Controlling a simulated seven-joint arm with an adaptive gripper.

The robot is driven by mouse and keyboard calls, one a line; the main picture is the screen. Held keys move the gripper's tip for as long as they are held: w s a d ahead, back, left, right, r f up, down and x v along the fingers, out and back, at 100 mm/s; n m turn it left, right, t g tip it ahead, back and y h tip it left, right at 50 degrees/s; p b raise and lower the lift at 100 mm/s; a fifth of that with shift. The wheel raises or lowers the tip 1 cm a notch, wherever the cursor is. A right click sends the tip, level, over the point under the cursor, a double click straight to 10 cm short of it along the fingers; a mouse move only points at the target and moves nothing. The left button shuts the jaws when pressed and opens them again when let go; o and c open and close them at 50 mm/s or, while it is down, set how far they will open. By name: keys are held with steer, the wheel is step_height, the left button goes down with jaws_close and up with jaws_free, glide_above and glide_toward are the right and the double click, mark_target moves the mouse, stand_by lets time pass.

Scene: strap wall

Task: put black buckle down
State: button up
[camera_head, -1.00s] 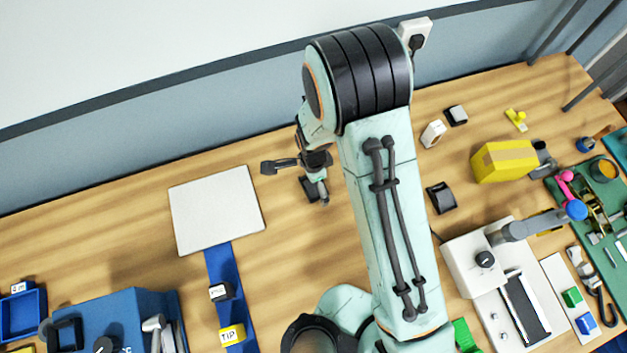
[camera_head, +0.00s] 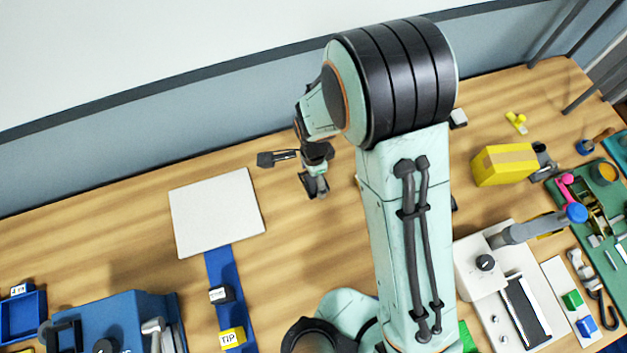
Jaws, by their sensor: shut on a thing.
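My gripper (camera_head: 315,190) is small in the head view, over the bare wood to the right of the white square board. It is shut on a small dark thing between its fingers, which I take to be the black buckle (camera_head: 314,184). The dark fingers and the dark buckle blend, so its outline is not clear. I cannot tell whether the buckle touches the table.
The white board (camera_head: 217,213) lies left of my gripper, with a blue strap (camera_head: 224,265) running from it toward the front. A yellow box (camera_head: 503,164) and a white device (camera_head: 481,262) stand right of my arm. Bare wood surrounds the gripper.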

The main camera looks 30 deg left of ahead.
step_height(320, 180, up, 6)
steer(key=shift+f, duration=0.1)
steer(key=shift+s+d+m, duration=0.25)
steer(key=shift+d+m, duration=0.05)
steer(key=shift+m, duration=0.7)
steer(key=s+a+r, duration=0.2)
steer(key=s, duration=0.6)
steer(key=s+a+r, duration=0.2)
steer(key=s, duration=0.7)
glide_above(214, 210)
steer(key=shift+n, duration=0.3)
steer(key=f, duration=0.8)
steer(key=shift+s+d+f, duration=0.15)
steer(key=shift+d+f, duration=0.15)
steer(key=shift+d, duration=0.1)
steer(key=shift+a+f, duration=0.35)
steer(key=shift+f, duration=1.6)
